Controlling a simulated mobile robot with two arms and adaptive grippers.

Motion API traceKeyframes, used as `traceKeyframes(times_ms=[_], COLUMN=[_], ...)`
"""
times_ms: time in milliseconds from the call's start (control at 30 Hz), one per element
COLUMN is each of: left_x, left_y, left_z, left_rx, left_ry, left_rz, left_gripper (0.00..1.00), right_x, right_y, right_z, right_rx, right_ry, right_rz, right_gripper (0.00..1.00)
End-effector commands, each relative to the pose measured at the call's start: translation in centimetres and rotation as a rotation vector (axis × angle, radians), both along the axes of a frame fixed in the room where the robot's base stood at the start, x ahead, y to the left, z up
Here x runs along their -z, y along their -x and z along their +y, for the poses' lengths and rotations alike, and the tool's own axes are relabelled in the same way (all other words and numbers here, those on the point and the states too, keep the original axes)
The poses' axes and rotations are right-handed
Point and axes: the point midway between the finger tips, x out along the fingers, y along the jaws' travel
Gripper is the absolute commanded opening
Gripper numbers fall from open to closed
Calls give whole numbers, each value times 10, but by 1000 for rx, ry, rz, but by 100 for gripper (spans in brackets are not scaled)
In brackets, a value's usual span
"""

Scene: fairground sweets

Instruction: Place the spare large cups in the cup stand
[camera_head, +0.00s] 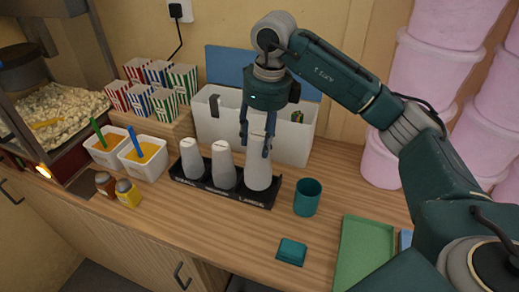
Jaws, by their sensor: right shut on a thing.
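The black cup stand (228,191) sits on the wooden counter, with a label reading LARGE at its right end. White upside-down cups stand in it: a left stack (191,160), a middle stack (223,168) and a taller right stack (258,173) at the LARGE end. My right gripper (257,150) points down over the right stack, shut on white cups at its upper part. I cannot tell where the held cups end and the stack below begins. The fingers hide part of their sides. My left gripper is not in view.
A white bin (293,143) is close behind.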

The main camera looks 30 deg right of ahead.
Motion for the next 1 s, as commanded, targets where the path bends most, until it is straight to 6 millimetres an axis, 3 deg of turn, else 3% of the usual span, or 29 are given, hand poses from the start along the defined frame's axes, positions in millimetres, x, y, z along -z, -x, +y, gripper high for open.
traceKeyframes(times_ms=[133,400,767,800,900,1000], left_x=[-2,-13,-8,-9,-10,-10], left_y=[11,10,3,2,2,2], left_z=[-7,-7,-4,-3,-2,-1], left_rx=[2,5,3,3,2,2], left_ry=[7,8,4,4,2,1], left_rz=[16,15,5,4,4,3], left_gripper=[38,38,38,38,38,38], right_x=[9,42,50,49,48,48], right_y=[0,1,0,0,0,0], right_z=[0,0,0,0,0,0], right_rx=[0,0,-1,-1,-1,0], right_ry=[1,1,0,0,0,0], right_rz=[0,3,0,0,0,0], right_gripper=[6,6,6,48,63,63])
